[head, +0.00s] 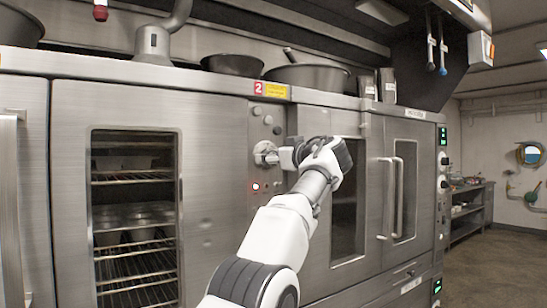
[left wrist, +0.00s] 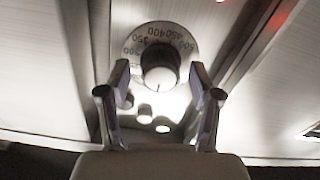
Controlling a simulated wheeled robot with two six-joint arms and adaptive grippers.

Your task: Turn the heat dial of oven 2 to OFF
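The heat dial (head: 262,148) is a round plate with a knob on the narrow steel panel of oven 2, below a red "2" label (head: 258,88). In the left wrist view the dark knob (left wrist: 160,68) has a pale face with a small dark mark at its lower edge. Numbers such as 350, 400, 450 and 500 ring the plate (left wrist: 150,33); OFF is not readable. My left gripper (head: 281,157) reaches the dial from the right. Its fingers (left wrist: 160,73) are open on both sides of the knob, with a visible gap at each side. My right gripper is not in view.
A lit red lamp (head: 255,187) sits below the dial and small round buttons (head: 268,120) above it. A glass oven door (head: 135,220) is at left, and another oven door with a long handle (head: 399,198) is at right. Bowls (head: 305,77) stand on top.

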